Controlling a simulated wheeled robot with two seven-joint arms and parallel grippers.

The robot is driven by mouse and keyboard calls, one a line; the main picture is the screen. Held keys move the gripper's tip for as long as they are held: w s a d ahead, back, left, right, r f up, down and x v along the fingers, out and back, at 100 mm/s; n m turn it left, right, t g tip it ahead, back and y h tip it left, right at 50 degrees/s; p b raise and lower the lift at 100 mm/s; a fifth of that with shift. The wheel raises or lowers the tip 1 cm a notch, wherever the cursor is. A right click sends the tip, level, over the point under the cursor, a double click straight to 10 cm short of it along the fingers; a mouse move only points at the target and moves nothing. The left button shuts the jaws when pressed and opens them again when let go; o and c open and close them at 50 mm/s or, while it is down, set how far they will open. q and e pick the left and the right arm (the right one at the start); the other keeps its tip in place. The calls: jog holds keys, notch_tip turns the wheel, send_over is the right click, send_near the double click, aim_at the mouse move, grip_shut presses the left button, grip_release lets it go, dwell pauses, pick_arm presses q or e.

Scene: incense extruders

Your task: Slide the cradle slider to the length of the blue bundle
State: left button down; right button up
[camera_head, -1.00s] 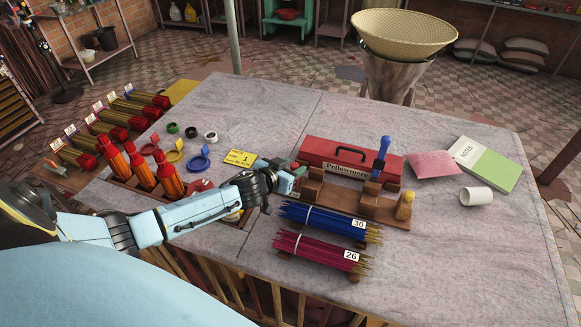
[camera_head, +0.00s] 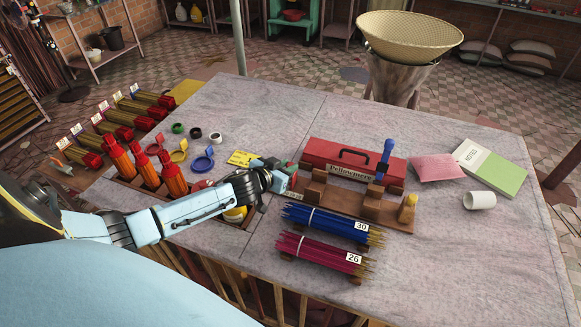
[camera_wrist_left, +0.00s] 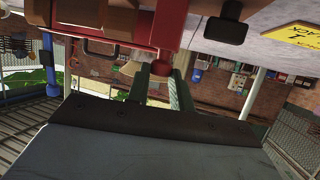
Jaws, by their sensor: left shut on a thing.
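The wooden cradle (camera_head: 345,202) lies in front of the red toolbox, with upright wooden blocks, a blue-handled part (camera_head: 384,160) and a yellow-topped peg (camera_head: 407,208). The blue bundle (camera_head: 325,225), tagged 30, lies just in front of the cradle. My left gripper (camera_head: 293,181) is at the cradle's left end. Whether the knob belongs to the slider is hard to tell. My right gripper is not in view.
A magenta bundle (camera_head: 315,253), tagged 26, lies in front of the blue one. The red toolbox (camera_head: 330,155) stands behind the cradle. Extruders (camera_head: 145,170) and coloured rings stand left, with a yellow card (camera_head: 241,158) behind my arm. The table's right front is clear.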

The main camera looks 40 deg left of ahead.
pick_arm(q)
jog(key=c, duration=1.2)
grip_release()
jog(key=shift+a, duration=0.3)
jog(key=shift+d, duration=0.1)
jog(key=shift+s, duration=0.15)
jog(key=shift+s+r, duration=0.1)
jog(key=shift+s, duration=0.15)
jog(key=v, duration=1.2)
jog(key=shift+s+r+p, duration=0.25)
jog(key=shift+s+p, duration=0.05)
jog(key=shift+p, duration=0.05)
